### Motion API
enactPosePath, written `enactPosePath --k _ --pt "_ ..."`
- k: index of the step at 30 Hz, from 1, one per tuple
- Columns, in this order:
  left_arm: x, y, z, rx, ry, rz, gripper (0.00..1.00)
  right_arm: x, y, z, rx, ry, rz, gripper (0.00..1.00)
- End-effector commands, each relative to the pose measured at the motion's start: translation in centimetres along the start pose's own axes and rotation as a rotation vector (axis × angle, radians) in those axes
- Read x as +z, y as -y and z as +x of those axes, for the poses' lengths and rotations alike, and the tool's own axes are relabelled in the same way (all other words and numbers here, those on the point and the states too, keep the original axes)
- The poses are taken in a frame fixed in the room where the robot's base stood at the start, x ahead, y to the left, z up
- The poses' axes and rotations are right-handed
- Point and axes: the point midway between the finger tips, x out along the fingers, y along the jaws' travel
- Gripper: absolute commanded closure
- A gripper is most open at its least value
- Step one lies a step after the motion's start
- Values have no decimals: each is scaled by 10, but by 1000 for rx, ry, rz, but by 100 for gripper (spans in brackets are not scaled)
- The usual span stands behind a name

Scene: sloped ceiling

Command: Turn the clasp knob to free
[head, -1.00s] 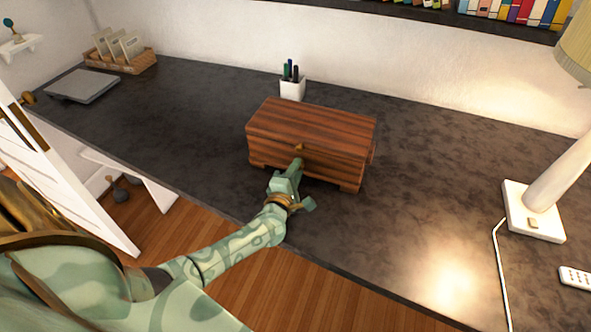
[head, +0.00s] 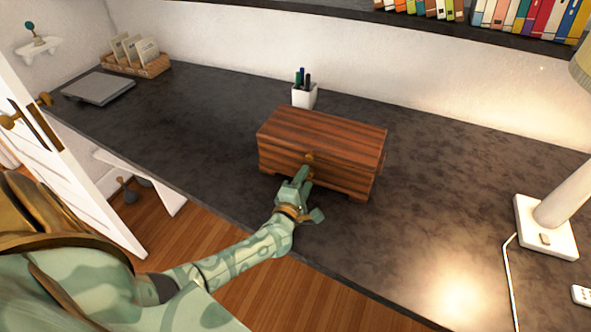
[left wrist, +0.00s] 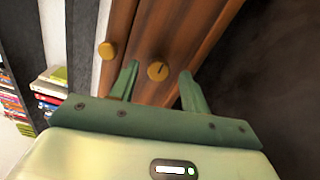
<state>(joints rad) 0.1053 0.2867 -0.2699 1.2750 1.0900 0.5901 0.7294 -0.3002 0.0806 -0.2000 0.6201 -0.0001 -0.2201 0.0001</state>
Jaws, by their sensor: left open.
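A reddish-brown wooden chest (head: 322,138) with a shut lid stands on the dark desk. A round brass knob (head: 309,158) shows on its front. In the left wrist view a brass knob (left wrist: 157,71) with a dark line across its face lies between my fingertips, with a gap visible on both sides. A second brass knob (left wrist: 107,49) is further left, outside the fingers. My left gripper (head: 305,176) is at the chest's front, and it also shows in the left wrist view (left wrist: 159,77), open around the marked knob. My right gripper is out of view.
A white pen cup (head: 304,95) stands behind the chest. A lamp (head: 545,225) with a cord is at the right. A laptop (head: 98,88) and a basket (head: 137,64) are at the far left. The desk (head: 200,125) is clear on both sides of the chest.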

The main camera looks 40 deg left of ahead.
Motion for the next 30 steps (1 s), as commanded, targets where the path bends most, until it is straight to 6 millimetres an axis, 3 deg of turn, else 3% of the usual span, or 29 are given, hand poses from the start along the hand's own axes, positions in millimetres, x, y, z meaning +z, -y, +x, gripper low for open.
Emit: enactPosePath --k 12,18,24,30 --pt "0 -1 -104 -4 0 -1 53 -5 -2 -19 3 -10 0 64" --pt "0 0 -142 -2 0 1 53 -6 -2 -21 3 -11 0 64" --pt "0 0 -156 -1 1 1 53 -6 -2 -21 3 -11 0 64" --pt "0 0 -156 -1 1 1 53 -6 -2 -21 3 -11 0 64"
